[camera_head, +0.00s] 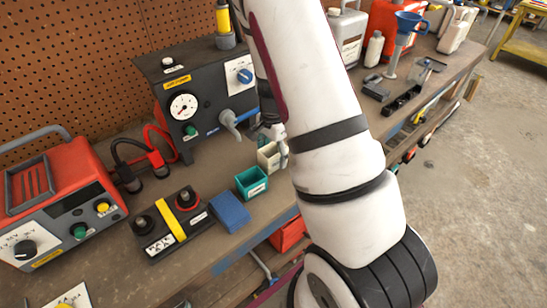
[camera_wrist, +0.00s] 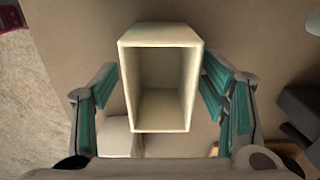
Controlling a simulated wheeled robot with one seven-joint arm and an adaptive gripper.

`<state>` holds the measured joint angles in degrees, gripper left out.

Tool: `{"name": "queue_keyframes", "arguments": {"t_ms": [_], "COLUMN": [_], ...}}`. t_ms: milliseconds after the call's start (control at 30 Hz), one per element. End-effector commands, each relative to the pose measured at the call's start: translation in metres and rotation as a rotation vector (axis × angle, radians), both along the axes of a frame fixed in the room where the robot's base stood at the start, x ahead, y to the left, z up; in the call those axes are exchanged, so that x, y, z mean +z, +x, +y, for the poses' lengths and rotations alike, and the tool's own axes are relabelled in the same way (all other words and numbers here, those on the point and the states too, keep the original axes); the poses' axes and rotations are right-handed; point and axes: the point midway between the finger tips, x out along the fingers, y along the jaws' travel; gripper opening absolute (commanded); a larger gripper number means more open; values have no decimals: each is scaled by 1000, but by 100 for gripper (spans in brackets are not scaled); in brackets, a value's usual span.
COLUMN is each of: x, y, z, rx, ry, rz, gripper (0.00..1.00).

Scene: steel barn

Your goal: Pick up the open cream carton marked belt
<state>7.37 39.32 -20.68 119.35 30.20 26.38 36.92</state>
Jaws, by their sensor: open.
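The open cream carton (camera_head: 268,157) stands on the workbench in the head view, just right of a teal open box. In the wrist view the cream carton (camera_wrist: 160,42) is in the middle with its empty inside facing me. My gripper (camera_wrist: 161,115) is open, with one teal-padded finger on each side of the carton. In the head view my arm hides part of the gripper and the carton's right side. I cannot read the marking on the carton.
The teal box (camera_head: 252,182) and a blue block (camera_head: 230,212) stand close to the left. A dark gauge unit (camera_head: 205,95) stands behind. A black battery (camera_head: 172,225) and a red charger (camera_head: 58,205) are further left. A blue funnel (camera_head: 408,22) stands at the back right.

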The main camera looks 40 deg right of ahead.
Motion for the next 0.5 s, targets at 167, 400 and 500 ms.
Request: {"name": "queue_keyframes", "arguments": {"t_ms": [167, 400, 500], "x": [-17, -19, -19], "y": [0, 1, 0], "z": [0, 0, 0], "rx": [-1, 1, 1], "ry": [1, 0, 0], "rz": [1, -1, -1], "gripper": [67, 67, 46]}}
